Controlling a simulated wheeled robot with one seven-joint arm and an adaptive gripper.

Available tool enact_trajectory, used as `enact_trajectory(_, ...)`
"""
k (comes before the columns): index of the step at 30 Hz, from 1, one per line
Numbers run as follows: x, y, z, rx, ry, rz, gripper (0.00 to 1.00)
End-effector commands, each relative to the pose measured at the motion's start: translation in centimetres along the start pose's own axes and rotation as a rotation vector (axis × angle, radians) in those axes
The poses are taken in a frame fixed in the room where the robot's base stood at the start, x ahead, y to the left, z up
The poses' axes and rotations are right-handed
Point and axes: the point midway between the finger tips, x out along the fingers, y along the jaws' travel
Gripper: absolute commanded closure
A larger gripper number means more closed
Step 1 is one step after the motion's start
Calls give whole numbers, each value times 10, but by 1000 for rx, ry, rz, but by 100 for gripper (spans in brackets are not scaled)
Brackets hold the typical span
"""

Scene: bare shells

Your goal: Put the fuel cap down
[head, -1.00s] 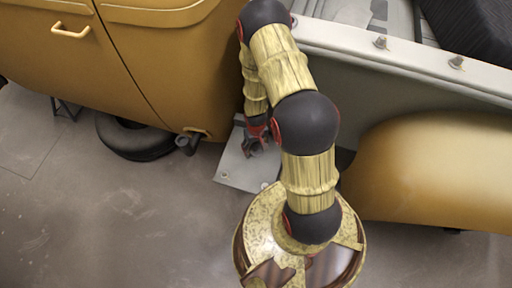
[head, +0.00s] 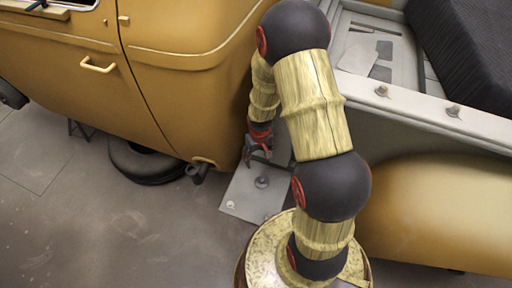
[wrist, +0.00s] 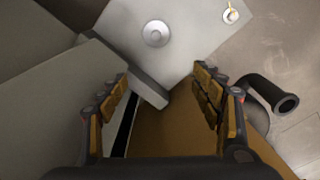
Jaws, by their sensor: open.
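A round grey disc with a raised centre, which looks like the fuel cap (head: 262,182), lies on a flat light-grey plate (head: 243,206) beside the truck. In the wrist view the fuel cap (wrist: 156,33) lies on the plate (wrist: 185,62), beyond my fingertips and apart from them. My gripper (head: 258,153) is open and empty, above the plate's far part in the head view. In the wrist view its two fingers (wrist: 160,84) are spread wide with nothing between them.
A smaller round fitting (wrist: 230,14) with a yellow mark sits near the plate's corner. A dark pipe end (wrist: 286,104) is close to the right finger. The ochre truck body (head: 190,80) and grey bed side (head: 425,115) flank my arm. A tyre (head: 145,163) lies under the truck.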

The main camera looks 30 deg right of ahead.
Motion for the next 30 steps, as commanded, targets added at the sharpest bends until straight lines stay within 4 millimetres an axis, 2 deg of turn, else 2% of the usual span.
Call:
enact_trajectory(1,-30,-4,-12,-8,33,4,34)
enact_trajectory(4,-85,-15,-22,-20,76,8,34)
enact_trajectory(8,-156,-30,-24,-33,134,9,34)
enact_trajectory(12,-227,-47,-12,-48,196,7,34)
enact_trajectory(14,-255,-54,-3,-55,223,5,34)
enact_trajectory(18,-315,-68,26,-69,286,-2,34)
enact_trajectory(24,-380,-84,80,-89,370,-19,34)
enact_trajectory(27,-400,-89,105,-97,402,-27,34)
enact_trajectory(30,-412,-91,124,-102,424,-34,34)
